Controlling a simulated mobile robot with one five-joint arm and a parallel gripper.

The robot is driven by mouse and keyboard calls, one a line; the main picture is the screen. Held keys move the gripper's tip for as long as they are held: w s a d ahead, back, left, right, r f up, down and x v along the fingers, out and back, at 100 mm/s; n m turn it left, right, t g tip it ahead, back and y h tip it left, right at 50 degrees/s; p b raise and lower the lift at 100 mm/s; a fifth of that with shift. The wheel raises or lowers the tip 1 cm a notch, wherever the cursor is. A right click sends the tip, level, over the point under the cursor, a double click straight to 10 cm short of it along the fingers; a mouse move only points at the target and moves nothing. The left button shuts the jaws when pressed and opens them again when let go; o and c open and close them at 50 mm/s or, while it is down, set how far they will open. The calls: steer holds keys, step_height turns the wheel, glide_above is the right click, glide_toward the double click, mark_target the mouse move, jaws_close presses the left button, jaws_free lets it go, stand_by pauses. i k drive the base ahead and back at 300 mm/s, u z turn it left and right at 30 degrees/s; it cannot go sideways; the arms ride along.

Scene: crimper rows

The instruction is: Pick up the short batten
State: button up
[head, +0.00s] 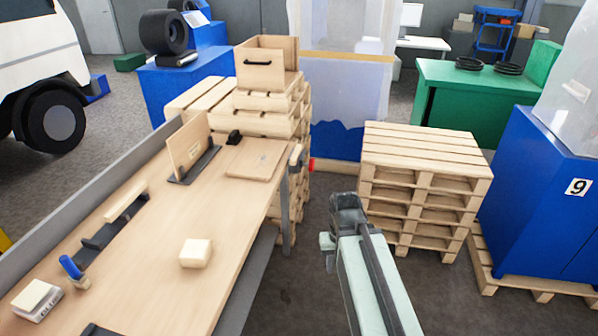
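A short light wooden strip (125,202), which looks like the short batten, rests at a slant on a dark holder (105,232) at the left side of the workbench (160,240). My arm (372,280) reaches up from the bottom, right of the bench, to a dark joint. No gripper fingers can be made out, so their state is not shown. The arm is well apart from the strip, with the bench top between them.
On the bench are a pale block (196,253), a flat board (254,160), an upright board (188,150), a blue-handled tool (72,268) and a small box (38,298). A blue cabinet (535,200) stands far right.

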mark_target(294, 158)
steer(key=z, duration=0.15)
steer(key=k, duration=0.15)
steer(key=z, duration=1.1)
steer(key=i, duration=2.65)
steer(key=u, duration=3.95)
steer(key=i, duration=0.05)
steer(key=u, duration=0.85)
